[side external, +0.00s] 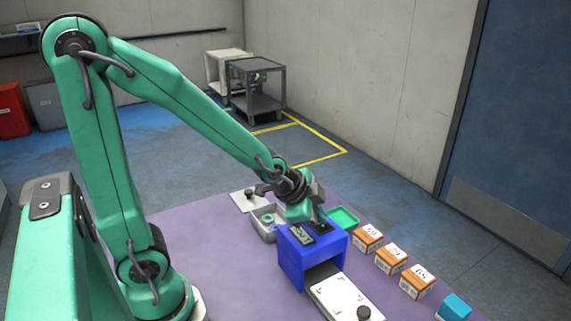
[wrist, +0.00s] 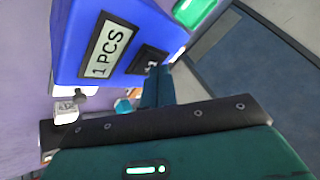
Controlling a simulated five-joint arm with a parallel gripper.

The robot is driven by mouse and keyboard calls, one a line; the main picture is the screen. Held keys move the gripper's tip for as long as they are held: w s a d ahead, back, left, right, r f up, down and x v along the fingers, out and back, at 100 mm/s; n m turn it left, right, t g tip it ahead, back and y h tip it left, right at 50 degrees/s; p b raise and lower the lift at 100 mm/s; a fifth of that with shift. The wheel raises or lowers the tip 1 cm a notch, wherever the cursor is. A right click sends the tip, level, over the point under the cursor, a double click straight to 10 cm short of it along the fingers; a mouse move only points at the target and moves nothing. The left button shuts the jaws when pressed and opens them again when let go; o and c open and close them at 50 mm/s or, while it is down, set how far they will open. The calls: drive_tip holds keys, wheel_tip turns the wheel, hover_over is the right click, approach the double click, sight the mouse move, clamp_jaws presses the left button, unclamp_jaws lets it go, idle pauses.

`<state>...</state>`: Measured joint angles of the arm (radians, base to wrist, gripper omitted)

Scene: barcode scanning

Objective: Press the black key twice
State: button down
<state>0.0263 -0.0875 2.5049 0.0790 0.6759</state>
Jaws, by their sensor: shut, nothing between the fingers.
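The blue scanner box (side external: 308,262) stands on the purple table. Its top carries a display (side external: 301,236), which reads "1 PCS" in the wrist view (wrist: 104,50). The black key (wrist: 149,60) is beside the display on the same blue face, partly hidden by my fingers. My gripper (side external: 316,221) is shut and empty, pointing down at the key. In the wrist view its closed fingertips (wrist: 157,72) are at the key's edge. I cannot tell whether they touch it or whether it is pressed down.
Several numbered boxes (side external: 392,258) stand in a row on the right, with a teal cube (side external: 454,307) at the near end. A green tray (side external: 343,217) and a grey bin (side external: 265,229) are behind the scanner. A white plate with a black knob (side external: 338,295) lies in front.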

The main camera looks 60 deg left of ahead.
sight(318, 225)
drive_tip(key=shift+f, duration=0.2)
idle(0.4)
drive_tip(key=shift+r, duration=0.9)
drive_tip(key=shift+r, duration=0.1)
drive_tip(key=shift+r, duration=2.4)
drive_tip(key=s+r+n+g, duration=0.1)
drive_tip(key=s+r+n, duration=0.1)
drive_tip(key=s+n, duration=0.2)
drive_tip(key=s+a+r+n, duration=0.1)
drive_tip(key=s+r+n, duration=0.2)
drive_tip(key=s, duration=0.7)
drive_tip(key=shift+s+n+g, duration=0.15)
drive_tip(key=shift+n+g, duration=0.25)
drive_tip(key=shift+n, duration=0.1)
